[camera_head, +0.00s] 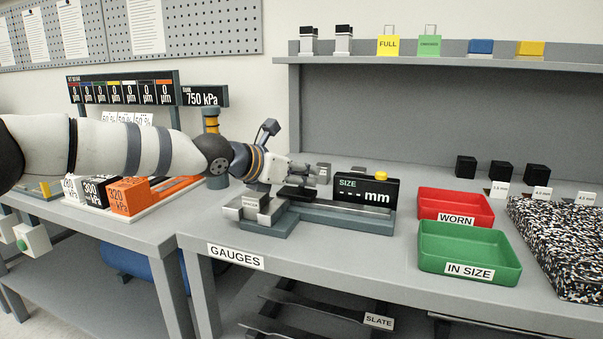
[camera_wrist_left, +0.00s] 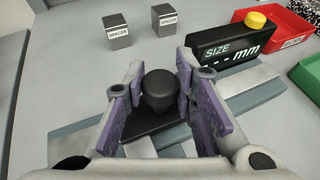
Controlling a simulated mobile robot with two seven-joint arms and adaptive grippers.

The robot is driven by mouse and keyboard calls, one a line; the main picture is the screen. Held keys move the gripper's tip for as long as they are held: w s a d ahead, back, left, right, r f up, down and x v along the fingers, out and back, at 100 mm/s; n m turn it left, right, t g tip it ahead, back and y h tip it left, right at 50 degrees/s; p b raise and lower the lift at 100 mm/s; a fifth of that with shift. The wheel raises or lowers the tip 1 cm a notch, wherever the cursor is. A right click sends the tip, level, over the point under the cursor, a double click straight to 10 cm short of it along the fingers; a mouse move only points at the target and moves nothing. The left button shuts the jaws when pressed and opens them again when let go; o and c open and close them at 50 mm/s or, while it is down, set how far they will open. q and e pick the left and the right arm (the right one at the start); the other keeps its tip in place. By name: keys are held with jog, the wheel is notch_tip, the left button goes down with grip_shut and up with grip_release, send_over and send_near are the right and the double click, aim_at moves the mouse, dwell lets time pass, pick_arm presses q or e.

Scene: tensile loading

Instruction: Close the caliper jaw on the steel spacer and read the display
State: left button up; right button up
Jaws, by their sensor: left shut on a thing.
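The caliper (camera_head: 330,221) lies on the gauges bench with a grey rail. Its black display (camera_head: 365,192) reads SIZE "- - - mm"; the display also shows in the left wrist view (camera_wrist_left: 228,50). A labelled steel spacer (camera_head: 250,203) sits at the left end, by the fixed steel block. My left gripper (camera_head: 308,178) is shut on the round black knob (camera_wrist_left: 159,85) of the sliding jaw, with its purple-padded fingers on either side. The black slide plate (camera_wrist_left: 150,127) lies below the knob. My right gripper is not in view.
Two more spacers (camera_wrist_left: 116,31) stand behind the caliper. A red WORN tray (camera_head: 455,205) and a green IN SIZE tray (camera_head: 470,252) are to the right, beside a speckled slab (camera_head: 570,245). Coloured weight blocks (camera_head: 128,197) stand on the left table. A yellow button (camera_head: 381,176) tops the display.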

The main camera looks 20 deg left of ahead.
pick_arm(q)
jog(key=o, duration=1)
jog(key=shift+a+f, duration=0.1)
jog(key=shift+a, duration=0.15)
jog(key=shift+d, duration=0.1)
jog(key=shift+s+r, duration=0.1)
jog(key=shift+r, duration=0.1)
jog(key=v, duration=1.1)
jog(key=shift+s+a, duration=0.25)
jog(key=shift+s, duration=0.05)
